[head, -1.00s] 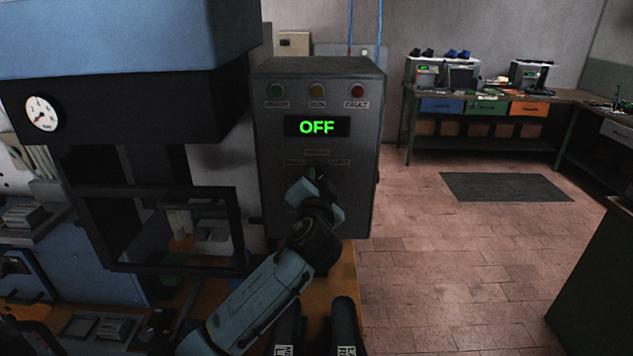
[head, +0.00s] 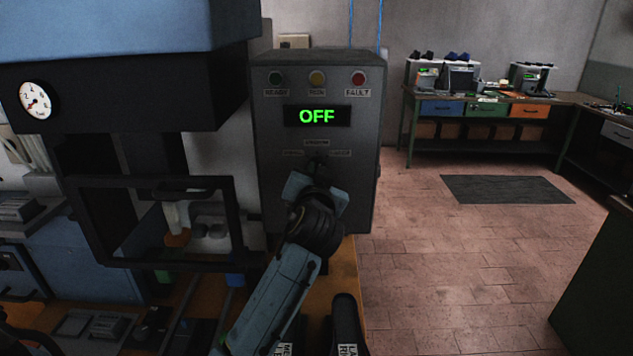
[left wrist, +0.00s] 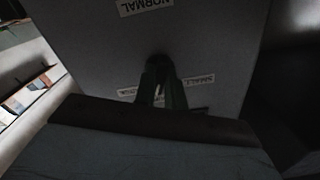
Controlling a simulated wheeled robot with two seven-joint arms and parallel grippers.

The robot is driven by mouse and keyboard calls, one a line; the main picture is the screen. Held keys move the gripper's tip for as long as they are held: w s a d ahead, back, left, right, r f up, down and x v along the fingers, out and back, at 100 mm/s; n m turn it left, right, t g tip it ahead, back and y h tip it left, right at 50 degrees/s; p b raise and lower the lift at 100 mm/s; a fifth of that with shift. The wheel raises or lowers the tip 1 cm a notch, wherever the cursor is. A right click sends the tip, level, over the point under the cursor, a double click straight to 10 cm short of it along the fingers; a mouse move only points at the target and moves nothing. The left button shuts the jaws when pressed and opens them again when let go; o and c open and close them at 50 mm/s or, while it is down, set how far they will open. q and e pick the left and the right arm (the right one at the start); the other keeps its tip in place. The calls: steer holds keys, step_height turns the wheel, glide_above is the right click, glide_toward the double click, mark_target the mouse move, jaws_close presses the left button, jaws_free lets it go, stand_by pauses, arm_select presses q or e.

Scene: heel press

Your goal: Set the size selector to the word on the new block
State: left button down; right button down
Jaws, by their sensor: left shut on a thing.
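The size selector (head: 317,160) is a small dark knob on the front of a grey control box (head: 275,190), below a green display (head: 317,116) reading OFF. My left gripper (head: 317,172) is at the selector, its fingers shut on it and hiding most of it. In the left wrist view, the gripper fingers (left wrist: 163,88) close around the dark knob. A label reading NORMAL (left wrist: 146,6) lies beyond it, with hard-to-read labels either side. The knob's pointing direction cannot be told. I cannot identify the new block. My right gripper is not in view.
A press with a black guard frame (head: 240,225) and a dial gauge (head: 39,98) stands left of the box. Dark rounded objects with white labels (head: 347,325) stand at the front. Open floor (head: 450,270) lies to the right, with a bench (head: 480,97) behind.

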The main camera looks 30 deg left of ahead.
arm_select(q)
steer(key=shift+n+b, duration=1.15)
steer(key=shift+n, duration=1.15)
steer(key=c, duration=1.5)
jaws_free()
steer(key=shift+o, duration=0.2)
